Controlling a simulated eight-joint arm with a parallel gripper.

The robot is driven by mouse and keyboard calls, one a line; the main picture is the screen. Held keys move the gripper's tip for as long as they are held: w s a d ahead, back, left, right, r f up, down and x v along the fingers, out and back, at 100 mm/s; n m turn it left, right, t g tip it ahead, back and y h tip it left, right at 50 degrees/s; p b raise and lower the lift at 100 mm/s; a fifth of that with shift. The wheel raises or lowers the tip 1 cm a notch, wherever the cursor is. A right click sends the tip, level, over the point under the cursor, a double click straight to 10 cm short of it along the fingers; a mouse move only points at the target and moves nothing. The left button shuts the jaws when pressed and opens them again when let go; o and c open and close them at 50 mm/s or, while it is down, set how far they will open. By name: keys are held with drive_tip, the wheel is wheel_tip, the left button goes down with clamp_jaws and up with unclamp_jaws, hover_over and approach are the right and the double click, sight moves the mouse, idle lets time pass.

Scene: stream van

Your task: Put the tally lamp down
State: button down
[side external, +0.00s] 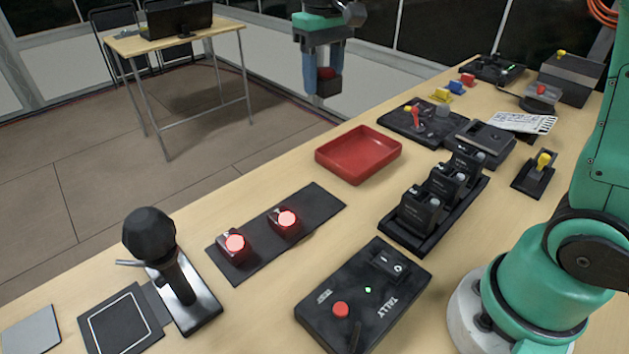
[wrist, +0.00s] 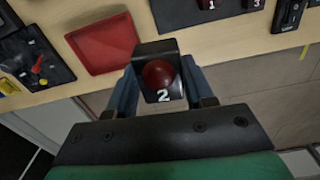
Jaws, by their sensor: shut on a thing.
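My gripper (side external: 322,88) is shut on a tally lamp, a black block with a dark red dome (side external: 327,73), high up beyond the far table edge. In the wrist view the lamp (wrist: 158,76) sits between my fingers, unlit and marked 2. Two lit red tally lamps, one nearer the front (side external: 235,243) and one further back (side external: 287,219), stand on a black mat (side external: 322,203). The mat's right end is bare. In the wrist view these two are marked 1 (wrist: 210,4) and 3 (wrist: 257,4).
An empty red tray (side external: 358,153) lies on the table behind the mat. A black switch box (side external: 363,300) and a charger rack (side external: 433,200) stand nearer me. A black microphone (side external: 150,235) stands at the left. Bare wood surrounds the tray and mat.

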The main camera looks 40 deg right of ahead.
drive_tip(key=w+d+n, duration=0.1)
drive_tip(key=w+d, duration=0.1)
drive_tip(key=d, duration=1.1)
hover_over(359, 156)
wheel_tip(359, 156, down, 15)
drive_tip(key=shift+f, duration=2.45)
drive_tip(key=shift+f, duration=0.1)
drive_tip(key=shift+c, duration=1.7)
unclamp_jaws()
